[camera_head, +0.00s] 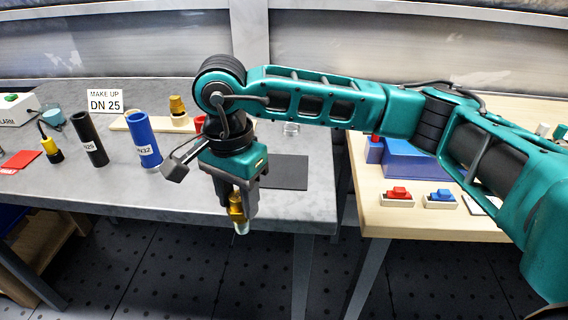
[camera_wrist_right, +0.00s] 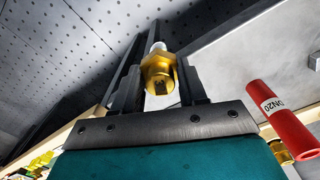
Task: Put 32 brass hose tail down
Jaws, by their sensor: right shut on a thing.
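My right gripper (camera_head: 241,212) points down near the front edge of the grey table. It is shut on a brass hose tail (camera_head: 236,204), which has a hex body and a pale tip. In the right wrist view the hose tail (camera_wrist_right: 158,74) sits between the fingers of the right gripper (camera_wrist_right: 157,68). Its size marking cannot be read. From the head view I cannot tell how far it is from the table top. My left gripper is not in view.
On the grey table (camera_head: 190,205) stand a black hose (camera_head: 89,140), a blue hose (camera_head: 144,142), a "MAKE UP DN 25" sign (camera_head: 105,101) and another brass fitting (camera_head: 178,106). A dark mat (camera_head: 287,172) lies right of the gripper. A red DN20 hose (camera_wrist_right: 281,121) shows in the wrist view.

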